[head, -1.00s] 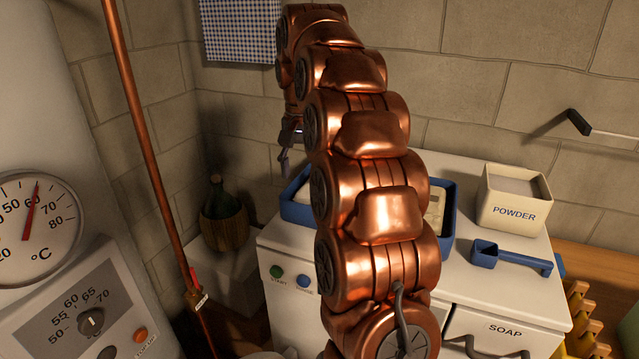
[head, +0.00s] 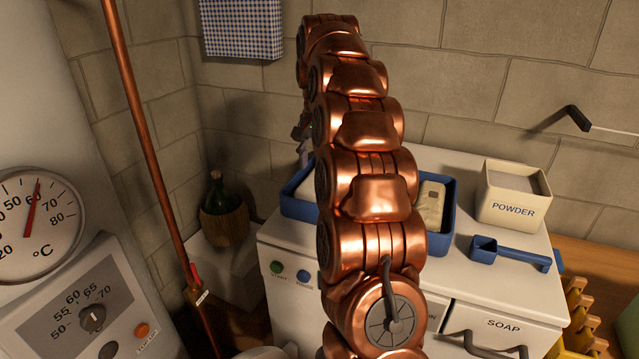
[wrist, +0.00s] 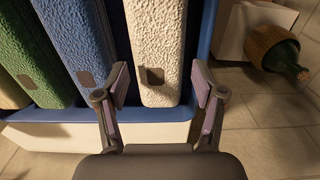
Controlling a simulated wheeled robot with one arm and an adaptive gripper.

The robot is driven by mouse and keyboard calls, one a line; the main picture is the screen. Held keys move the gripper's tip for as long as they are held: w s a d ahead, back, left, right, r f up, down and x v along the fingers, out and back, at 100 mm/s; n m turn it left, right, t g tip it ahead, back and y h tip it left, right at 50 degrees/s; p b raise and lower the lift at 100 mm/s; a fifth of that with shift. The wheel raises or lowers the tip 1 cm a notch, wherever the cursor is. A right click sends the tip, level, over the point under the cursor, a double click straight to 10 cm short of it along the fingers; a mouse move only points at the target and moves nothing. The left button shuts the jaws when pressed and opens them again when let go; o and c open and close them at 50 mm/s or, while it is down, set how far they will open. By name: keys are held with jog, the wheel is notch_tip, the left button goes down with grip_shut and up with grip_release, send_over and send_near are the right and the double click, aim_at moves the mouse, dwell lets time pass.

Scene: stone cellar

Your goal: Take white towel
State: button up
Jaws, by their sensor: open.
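The white towel (wrist: 155,40) stands folded on edge at the right end of a blue tray (wrist: 208,30) in the wrist view, with a small dark tag on its near end. My gripper (wrist: 160,75) is open. Its two fingers are on either side of the towel's near end, with a gap on both sides. A blue towel (wrist: 75,45) and a green towel (wrist: 30,55) stand to the left. In the head view my arm hides most of the tray (head: 440,240) and of my gripper.
The tray sits on a white machine top. A white powder box (head: 514,195) and a blue scoop (head: 510,253) are to its right. A basket-wrapped bottle (head: 222,212) stands to the left, and a copper pipe (head: 150,150) runs up there.

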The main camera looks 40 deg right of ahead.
jog(key=shift+s+f+p, duration=0.1)
jog(key=shift+f+p, duration=0.95)
jog(key=shift+f, duration=1.2)
jog(key=c, duration=0.8)
jog(key=shift+c, duration=0.2)
jog(key=shift+r+b, duration=0.3)
jog(key=shift+r, duration=0.2)
notch_tip(320, 180, up, 6)
jog(key=shift+r+b, duration=0.25)
jog(key=shift+b, duration=0.65)
jog(key=shift+r+p, duration=1.3)
